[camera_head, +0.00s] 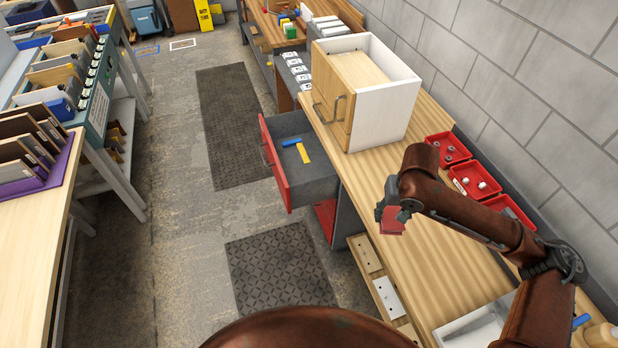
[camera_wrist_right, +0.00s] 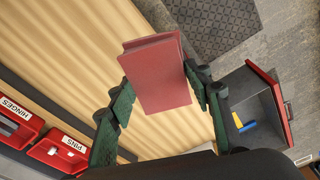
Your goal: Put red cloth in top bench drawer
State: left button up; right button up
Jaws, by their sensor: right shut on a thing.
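The red cloth (camera_head: 391,221) is a folded, block-like piece hanging from my right gripper (camera_head: 392,207) above the front edge of the wooden bench (camera_head: 437,262). The right wrist view shows the cloth (camera_wrist_right: 158,75) between the green fingers of the right gripper (camera_wrist_right: 160,88), which is shut on it. The top bench drawer (camera_head: 285,175), grey inside with a red front, is pulled out, to the left of the gripper. It also shows at the right of the right wrist view (camera_wrist_right: 256,104). A blue and a yellow item lie in it. My left gripper is not in view.
A white cabinet with a wooden door (camera_head: 385,110) stands on the bench behind the drawer. Red bins (camera_head: 475,181) line the wall side. An open lower compartment with boards (camera_head: 378,277) sits below the bench front. The floor beside the drawer is clear with dark mats (camera_head: 279,269).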

aim_at(304, 175)
jog(key=u, duration=0.95)
jog(key=i, duration=1.6)
jog(key=z, duration=0.35)
